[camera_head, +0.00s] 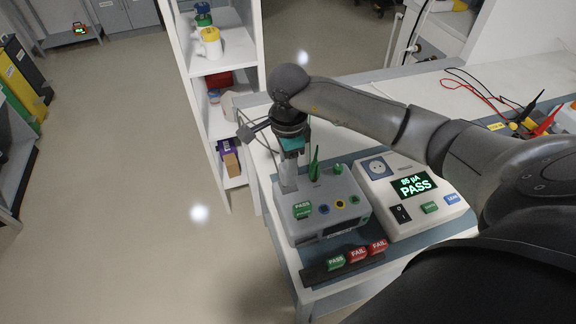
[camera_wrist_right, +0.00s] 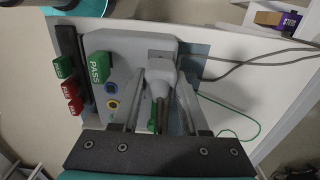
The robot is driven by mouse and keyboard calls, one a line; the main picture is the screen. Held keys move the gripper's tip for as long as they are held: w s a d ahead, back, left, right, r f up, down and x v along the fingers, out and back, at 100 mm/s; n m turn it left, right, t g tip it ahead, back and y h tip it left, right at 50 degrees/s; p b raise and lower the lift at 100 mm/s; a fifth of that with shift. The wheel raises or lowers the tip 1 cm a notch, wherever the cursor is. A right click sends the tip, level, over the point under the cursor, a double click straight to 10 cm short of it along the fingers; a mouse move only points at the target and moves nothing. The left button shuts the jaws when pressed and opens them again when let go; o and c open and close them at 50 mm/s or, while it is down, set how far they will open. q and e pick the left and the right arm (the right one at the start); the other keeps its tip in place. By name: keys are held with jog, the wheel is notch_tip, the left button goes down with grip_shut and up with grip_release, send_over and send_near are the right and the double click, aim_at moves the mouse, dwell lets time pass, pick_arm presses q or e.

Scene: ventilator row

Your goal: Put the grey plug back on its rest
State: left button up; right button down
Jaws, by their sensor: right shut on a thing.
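My right gripper (camera_head: 289,180) reaches down over the back left corner of a grey device (camera_head: 325,210) on the bench. In the right wrist view the right gripper (camera_wrist_right: 166,88) is shut on the grey plug (camera_wrist_right: 161,65), which lies between its fingers against the device's top. Grey cable runs off to the right there. In the head view the plug is mostly hidden by the gripper. I cannot tell whether the plug touches the device, and I cannot pick out its rest. My left gripper is not in view.
A white tester (camera_head: 411,198) with a socket and a lit PASS display stands right of the device. A strip of PASS and FAIL blocks (camera_head: 356,254) lies in front. A green clip (camera_head: 314,164) stands close beside the gripper. A shelf unit (camera_head: 187,60) stands behind.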

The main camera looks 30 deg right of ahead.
jog(key=shift+f+b, duration=1.05)
jog(key=shift+f, duration=0.1)
dwell(0.5)
jog(key=shift+c, duration=1.7)
grip_release()
notch_tip(320, 180, up, 15)
jog(key=p, duration=0.2)
jog(key=shift+r, duration=0.15)
